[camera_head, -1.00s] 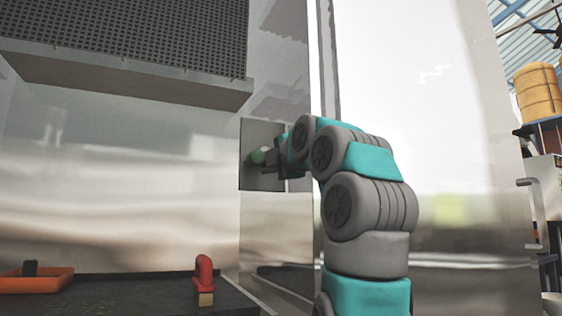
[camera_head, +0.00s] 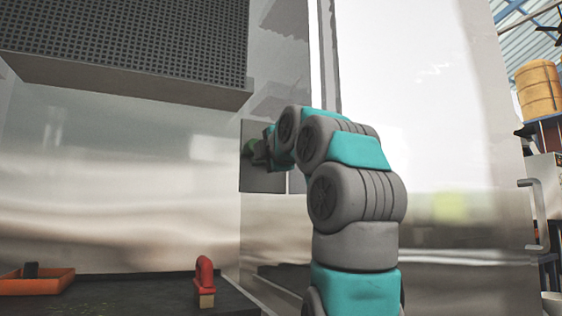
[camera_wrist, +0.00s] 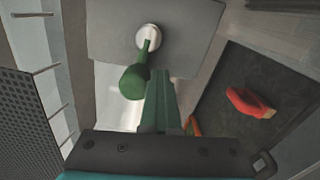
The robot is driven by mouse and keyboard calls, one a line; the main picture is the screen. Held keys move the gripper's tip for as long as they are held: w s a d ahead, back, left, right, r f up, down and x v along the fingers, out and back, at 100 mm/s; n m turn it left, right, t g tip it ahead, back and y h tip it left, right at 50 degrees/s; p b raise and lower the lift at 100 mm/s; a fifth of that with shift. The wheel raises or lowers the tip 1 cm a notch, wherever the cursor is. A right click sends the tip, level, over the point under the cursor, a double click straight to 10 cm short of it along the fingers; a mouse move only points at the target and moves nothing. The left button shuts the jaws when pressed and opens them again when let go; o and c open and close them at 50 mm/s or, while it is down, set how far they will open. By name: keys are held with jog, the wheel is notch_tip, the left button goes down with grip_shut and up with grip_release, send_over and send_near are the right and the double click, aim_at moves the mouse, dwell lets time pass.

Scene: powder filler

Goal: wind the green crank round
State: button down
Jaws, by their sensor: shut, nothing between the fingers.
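The green crank (camera_head: 250,146) is on a grey plate (camera_head: 262,182) on the metal wall, partly hidden behind my gripper in the head view. In the wrist view the crank's green arm and knob (camera_wrist: 133,82) extend from a pale round hub (camera_wrist: 148,38) on the plate. My gripper (camera_wrist: 162,76) is shut and empty, with its fingers right beside the knob, on its right in the wrist view. I cannot tell whether they touch it. The gripper also shows in the head view (camera_head: 262,152), close in front of the plate.
A dark bench (camera_head: 130,298) below holds a red-handled block (camera_head: 205,280) and an orange tray (camera_head: 38,286). A perforated grey panel (camera_head: 130,45) overhangs at upper left. A door handle (camera_head: 537,212) stands out at right. The space left of the plate is clear.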

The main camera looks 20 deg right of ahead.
jog(key=shift+a+r+p, duration=0.3)
jog(key=shift+r+p, duration=0.4)
jog(key=shift+r, duration=0.1)
jog(key=shift+f, duration=0.1)
jog(key=shift+a, duration=0.1)
jog(key=shift+a+r+p, duration=0.1)
jog(key=shift+r+p, duration=0.6)
jog(key=shift+r, duration=0.2)
jog(key=shift+f, duration=0.15)
jog(key=shift+f+b, duration=0.6)
jog(key=shift+b, duration=0.05)
jog(key=shift+s, duration=0.15)
